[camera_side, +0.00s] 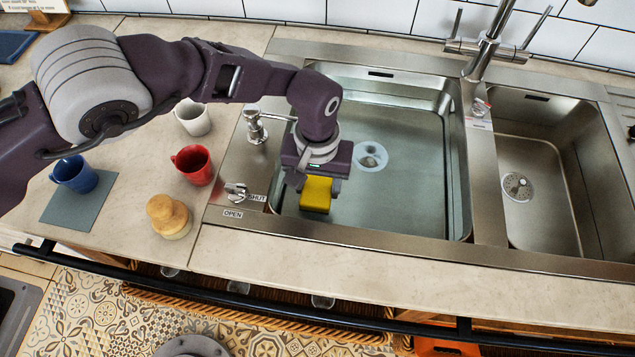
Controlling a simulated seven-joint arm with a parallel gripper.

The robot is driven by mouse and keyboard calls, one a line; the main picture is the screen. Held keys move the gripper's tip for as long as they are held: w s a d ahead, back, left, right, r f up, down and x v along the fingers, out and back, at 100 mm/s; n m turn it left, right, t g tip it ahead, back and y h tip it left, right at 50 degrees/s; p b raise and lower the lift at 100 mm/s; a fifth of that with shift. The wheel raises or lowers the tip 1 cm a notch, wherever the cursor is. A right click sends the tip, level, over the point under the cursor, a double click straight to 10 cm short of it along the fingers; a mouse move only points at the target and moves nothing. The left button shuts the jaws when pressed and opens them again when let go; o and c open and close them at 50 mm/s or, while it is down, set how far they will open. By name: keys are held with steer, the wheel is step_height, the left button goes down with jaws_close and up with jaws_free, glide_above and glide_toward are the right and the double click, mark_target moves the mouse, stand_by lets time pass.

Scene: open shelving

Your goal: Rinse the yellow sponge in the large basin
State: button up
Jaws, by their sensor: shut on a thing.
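The yellow sponge (316,196) is held by my gripper (318,182) over the left front part of the large basin (410,205). My gripper points down and is shut on the sponge; its fingers are mostly hidden by the wrist. The large basin is steel and looks filled with clear water, with a round drain (371,156) near its middle. I cannot tell whether the sponge touches the water.
A tap (487,52) stands behind the divider between the basins. A smaller basin (535,190) lies to the right. A soap dispenser (256,128) and a drain lever (236,190) are on the left rim. Red (193,165), white (194,118) and blue (75,174) mugs and a wooden-topped brush (169,216) stand left.

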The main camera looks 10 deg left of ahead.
step_height(320, 180, up, 12)
steer(key=shift+r, duration=0.25)
stand_by(0.6)
